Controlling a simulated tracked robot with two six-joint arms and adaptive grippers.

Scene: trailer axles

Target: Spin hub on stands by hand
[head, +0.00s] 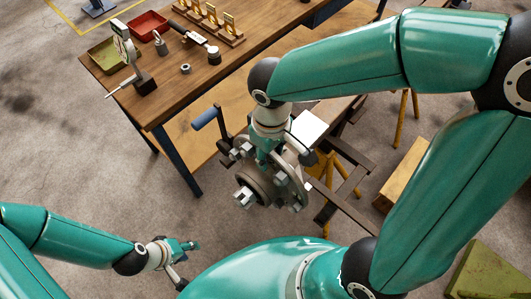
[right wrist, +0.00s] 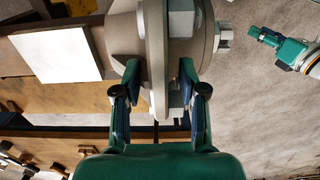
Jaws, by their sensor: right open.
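The hub (head: 262,184) is a grey-brown metal disc with studs around its face, at the end of a dark axle frame (head: 345,190) in the middle of the head view. In the right wrist view the hub (right wrist: 157,60) fills the top centre, its rim edge-on. My right gripper (right wrist: 158,75) is open, with one finger on each side of the rim; I cannot tell whether either touches. In the head view my right gripper (head: 268,153) comes down from above and partly covers the hub. My left gripper (head: 186,258) is apart from the hub, low on the left; its finger opening is unclear.
A wooden workbench (head: 165,100) at the back left carries a green tray (head: 108,57), a red tray (head: 148,25), a dial gauge stand (head: 128,50) and small parts. Yellow stands (head: 402,108) and a wooden block (head: 402,172) are on the right. Floor left of the hub is clear.

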